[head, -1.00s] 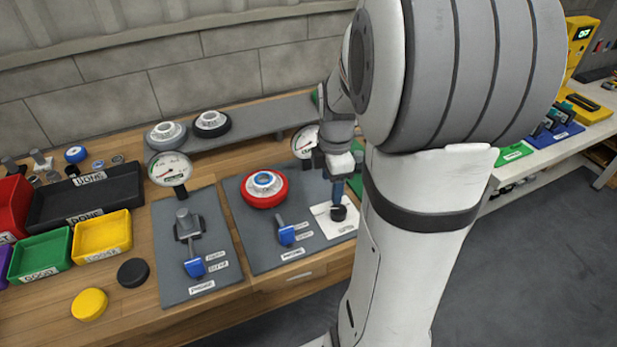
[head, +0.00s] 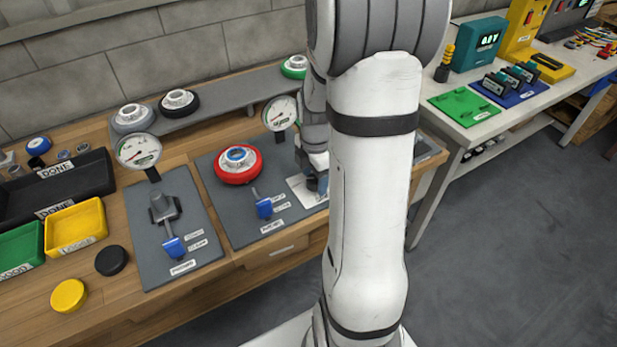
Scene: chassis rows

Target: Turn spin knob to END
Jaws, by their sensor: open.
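A white plate (head: 303,190) with a printed label lies at the right end of the grey panel (head: 217,203). My gripper (head: 314,182) is low over this plate, partly hidden behind my own arm. A dark shape shows at its tip, and I cannot tell how much of it is finger and how much is knob. The END mark cannot be read. A red round piece with a white and blue hub (head: 237,164) sits on the same panel to the left. A blue-handled lever (head: 264,207) stands between them.
Dial gauges (head: 138,151) and (head: 280,113) stand behind the panels. A second panel holds another blue-handled lever (head: 174,246). Yellow (head: 75,246) and black (head: 62,205) trays are at left. A white bench (head: 470,137) stands right. Grey floor at lower right is clear.

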